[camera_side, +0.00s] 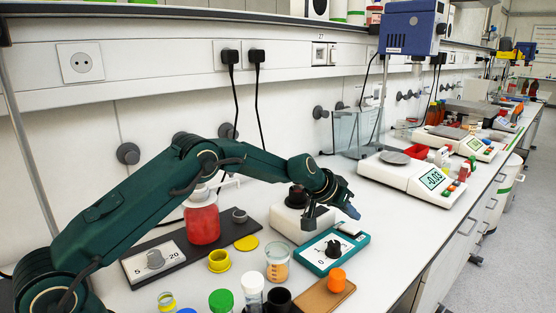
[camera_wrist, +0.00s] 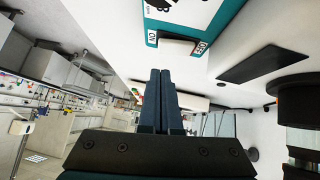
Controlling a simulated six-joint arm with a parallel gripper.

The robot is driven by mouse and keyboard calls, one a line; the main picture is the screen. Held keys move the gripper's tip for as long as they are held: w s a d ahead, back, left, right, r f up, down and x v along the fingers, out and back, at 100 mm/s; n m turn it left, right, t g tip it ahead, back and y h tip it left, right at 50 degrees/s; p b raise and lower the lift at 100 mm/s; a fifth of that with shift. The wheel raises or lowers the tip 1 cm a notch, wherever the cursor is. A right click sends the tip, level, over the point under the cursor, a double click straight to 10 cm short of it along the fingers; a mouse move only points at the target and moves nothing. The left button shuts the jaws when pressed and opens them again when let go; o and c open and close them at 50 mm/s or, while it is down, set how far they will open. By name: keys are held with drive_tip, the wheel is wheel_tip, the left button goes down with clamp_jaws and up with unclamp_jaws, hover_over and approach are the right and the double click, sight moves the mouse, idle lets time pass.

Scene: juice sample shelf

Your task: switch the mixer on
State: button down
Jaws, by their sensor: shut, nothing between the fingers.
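The mixer is a white box (camera_side: 284,226) with a black cup (camera_side: 297,196) on top, partly hidden by my arm. A teal-edged control panel (camera_side: 318,267) lies in front of it with a black knob (camera_side: 333,249) and a pale rocker switch (camera_side: 349,229). In the wrist view the switch (camera_wrist: 178,47) sits between an ON label (camera_wrist: 152,38) and an OFF label (camera_wrist: 201,48); which side is pressed I cannot tell. My gripper (camera_side: 350,211) is shut and empty, above the panel's far end near the switch. Its fingertips (camera_wrist: 160,74) appear apart from the switch.
A red-filled jar (camera_side: 202,222) and a dark base with a dial card (camera_side: 153,260) stand left. A beaker (camera_side: 277,262), a yellow cup (camera_side: 219,261) and several vials stand in front. An orange cap (camera_side: 337,280) is on a brown board. A scale (camera_side: 412,178) stands right, with clear bench between.

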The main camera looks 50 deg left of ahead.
sight(357, 228)
drive_tip(key=shift+d+f, duration=0.15)
drive_tip(key=shift+f, duration=1.05)
drive_tip(key=shift+f, duration=0.1)
drive_tip(key=shift+d+f, duration=0.15)
drive_tip(key=shift+f, duration=0.1)
drive_tip(key=shift+a, duration=0.2)
drive_tip(key=shift+a+r, duration=0.3)
drive_tip(key=shift+a, duration=0.3)
drive_tip(key=shift+r, duration=0.15)
drive_tip(key=shift+d+r, duration=0.15)
drive_tip(key=shift+r, duration=0.7)
drive_tip(key=shift+d+r, duration=0.1)
drive_tip(key=shift+r, duration=0.75)
drive_tip(key=shift+s+r, duration=0.1)
drive_tip(key=shift+r, duration=0.25)
drive_tip(key=d+v, duration=0.2)
drive_tip(key=v, duration=0.7)
drive_tip(key=shift+s+r, duration=0.2)
